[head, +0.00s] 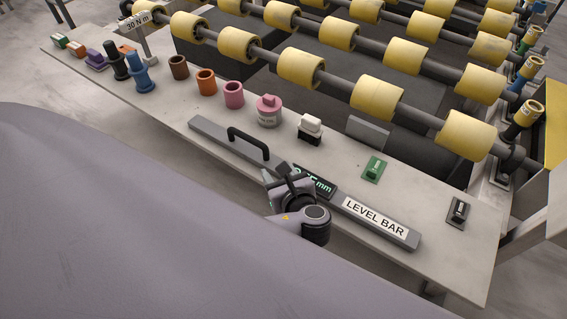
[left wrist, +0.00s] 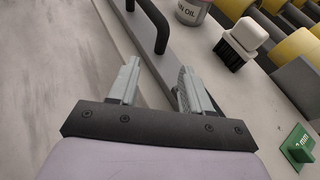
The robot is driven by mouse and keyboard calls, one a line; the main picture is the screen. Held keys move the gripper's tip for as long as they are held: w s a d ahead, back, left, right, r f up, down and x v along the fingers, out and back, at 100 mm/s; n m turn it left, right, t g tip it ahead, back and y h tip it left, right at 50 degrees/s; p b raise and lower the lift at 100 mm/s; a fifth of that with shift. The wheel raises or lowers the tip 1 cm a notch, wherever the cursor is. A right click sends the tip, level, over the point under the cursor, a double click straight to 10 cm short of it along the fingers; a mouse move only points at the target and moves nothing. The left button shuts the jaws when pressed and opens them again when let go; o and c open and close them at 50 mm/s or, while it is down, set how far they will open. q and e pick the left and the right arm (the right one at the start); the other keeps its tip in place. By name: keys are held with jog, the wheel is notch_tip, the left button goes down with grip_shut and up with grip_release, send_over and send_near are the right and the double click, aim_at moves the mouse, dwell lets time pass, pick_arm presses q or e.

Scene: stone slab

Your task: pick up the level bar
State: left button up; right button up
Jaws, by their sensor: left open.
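The level bar (head: 227,144) is a long grey bar lying on the stone slab in the head view. It has a black handle (head: 248,142) towards its left end, a dark display in the middle and a "LEVEL BAR" label at its right end. My left gripper (head: 270,179) is over the bar's middle, right of the handle, and partly hides the display. In the left wrist view, my left gripper (left wrist: 158,76) is open and empty, with the handle (left wrist: 157,28) beyond its fingertips. Contact with the bar cannot be told. My right gripper is not in view.
Behind the bar stand a pink-lidded jar (head: 268,112), a black-and-white brush-like item (head: 310,129) and a green block (head: 374,169). Several coloured cylinders line the slab's left part. Yellow rollers (head: 301,68) run along the back. The slab's front edge is close to the bar.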

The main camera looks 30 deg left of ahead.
aim_at(267, 155)
pick_arm(q)
jog(key=shift+r+x, duration=0.2)
jog(key=shift+x, duration=1.55)
jog(key=shift+r+x, duration=0.15)
jog(key=shift+x, duration=1.6)
jog(key=shift+w, duration=0.2)
grip_shut()
